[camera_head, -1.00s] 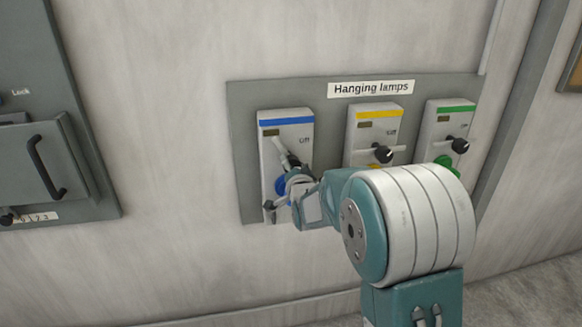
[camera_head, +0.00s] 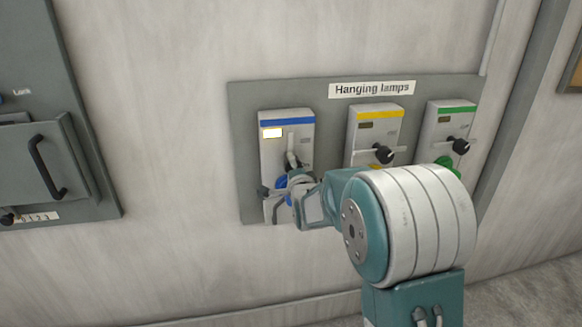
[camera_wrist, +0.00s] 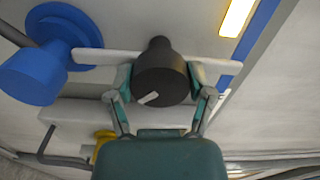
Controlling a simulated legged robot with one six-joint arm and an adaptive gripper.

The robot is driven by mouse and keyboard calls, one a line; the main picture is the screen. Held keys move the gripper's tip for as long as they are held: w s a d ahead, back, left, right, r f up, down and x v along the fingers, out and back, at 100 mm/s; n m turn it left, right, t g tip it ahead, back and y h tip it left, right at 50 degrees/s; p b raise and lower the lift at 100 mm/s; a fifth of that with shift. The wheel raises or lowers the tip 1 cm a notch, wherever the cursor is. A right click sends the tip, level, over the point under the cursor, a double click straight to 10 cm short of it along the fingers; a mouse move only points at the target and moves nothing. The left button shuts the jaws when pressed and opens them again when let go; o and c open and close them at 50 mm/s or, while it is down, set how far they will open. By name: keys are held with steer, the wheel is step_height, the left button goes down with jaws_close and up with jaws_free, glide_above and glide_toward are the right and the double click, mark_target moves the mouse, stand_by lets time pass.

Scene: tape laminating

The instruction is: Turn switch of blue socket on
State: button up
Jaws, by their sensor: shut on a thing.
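The blue socket (camera_head: 266,160) is the leftmost of three grey boxes on the wall panel and has a blue stripe on top. Its small indicator window (camera_head: 272,133) is lit bright, and it also glows in the wrist view (camera_wrist: 236,18). Its switch has a white bar, standing upright in the head view, and a black knob (camera_wrist: 160,72). My gripper (camera_wrist: 164,80) is shut on the black knob, one finger on each side. In the head view my gripper (camera_head: 289,180) hides the knob and part of the blue plug (camera_head: 281,186).
The yellow-striped box (camera_head: 374,127) and green-striped box (camera_head: 449,120) stand to the right, with knobs and bars sticking out. A grey cabinet with a handle (camera_head: 47,167) is at the left. Bare wall lies between the cabinet and the panel.

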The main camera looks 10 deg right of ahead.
steer(key=shift+d+f, duration=0.1)
steer(key=shift+d, duration=0.05)
steer(key=o, duration=1.3)
steer(key=shift+d, duration=0.1)
steer(key=shift+s, duration=0.1)
steer(key=s, duration=1.1)
steer(key=shift+s, duration=0.35)
